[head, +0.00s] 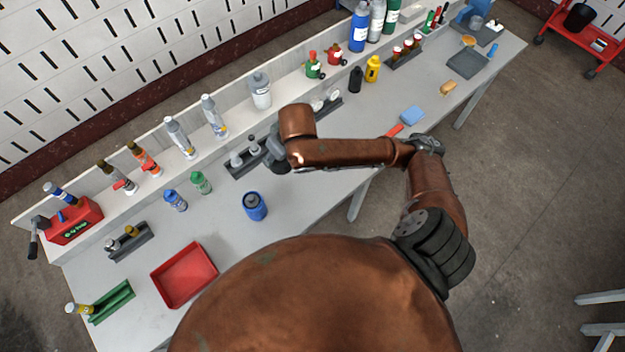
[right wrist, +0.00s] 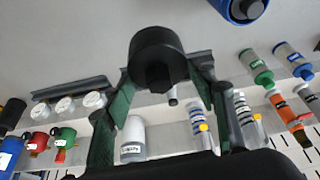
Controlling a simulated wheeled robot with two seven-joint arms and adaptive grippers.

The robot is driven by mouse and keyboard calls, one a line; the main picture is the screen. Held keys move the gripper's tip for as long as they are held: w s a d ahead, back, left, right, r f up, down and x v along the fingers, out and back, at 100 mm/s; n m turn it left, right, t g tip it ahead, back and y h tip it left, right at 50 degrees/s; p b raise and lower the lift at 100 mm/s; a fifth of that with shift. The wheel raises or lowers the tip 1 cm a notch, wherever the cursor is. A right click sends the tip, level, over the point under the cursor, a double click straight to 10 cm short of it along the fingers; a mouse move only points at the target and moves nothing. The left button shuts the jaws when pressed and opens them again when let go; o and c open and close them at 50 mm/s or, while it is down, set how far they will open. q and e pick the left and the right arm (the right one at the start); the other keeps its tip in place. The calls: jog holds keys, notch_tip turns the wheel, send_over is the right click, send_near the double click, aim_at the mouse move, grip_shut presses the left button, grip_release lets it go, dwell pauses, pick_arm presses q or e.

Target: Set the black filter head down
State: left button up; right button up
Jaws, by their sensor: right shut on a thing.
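The black filter head (right wrist: 158,52) is a short, round black piece with a narrower knob. It sits between the green-padded fingers of my right gripper (right wrist: 160,84), which is shut on it. In the head view my right gripper (head: 274,152) is over the table beside the long dark grey rack; the filter head is hidden there. I cannot tell its height above the table. My left gripper is not in view.
The dark grey rack (head: 238,170) holds white pieces. A blue canister (head: 255,207) stands in front, with a red tray (head: 184,275) to its left. Several bottles, including a white one (head: 260,90), line the back. Bare table (head: 218,225) lies left of the canister.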

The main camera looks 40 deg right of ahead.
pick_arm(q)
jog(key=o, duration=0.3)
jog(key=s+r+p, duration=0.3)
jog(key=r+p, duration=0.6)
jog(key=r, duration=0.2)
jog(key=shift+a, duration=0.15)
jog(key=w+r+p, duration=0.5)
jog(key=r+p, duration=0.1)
pick_arm(e)
jog(key=s+d+n+g+y, duration=0.15)
jog(key=s+n, duration=0.25)
jog(key=s, duration=0.5)
jog(key=s+d+n+y, duration=0.15)
jog(key=s+n, duration=0.25)
jog(key=s, duration=0.6)
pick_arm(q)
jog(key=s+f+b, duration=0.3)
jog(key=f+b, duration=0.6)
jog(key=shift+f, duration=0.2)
pick_arm(e)
jog(key=shift+w+d+f, duration=0.45)
jog(key=shift+w+f, duration=1.6)
jog(key=shift+w, duration=0.2)
jog(key=shift+w+d+f, duration=0.4)
jog(key=shift+w+f, duration=1.7)
jog(key=shift+w, duration=0.2)
jog(key=shift+w+d+f, duration=0.45)
jog(key=shift+w+f, duration=1.6)
jog(key=shift+w, duration=0.2)
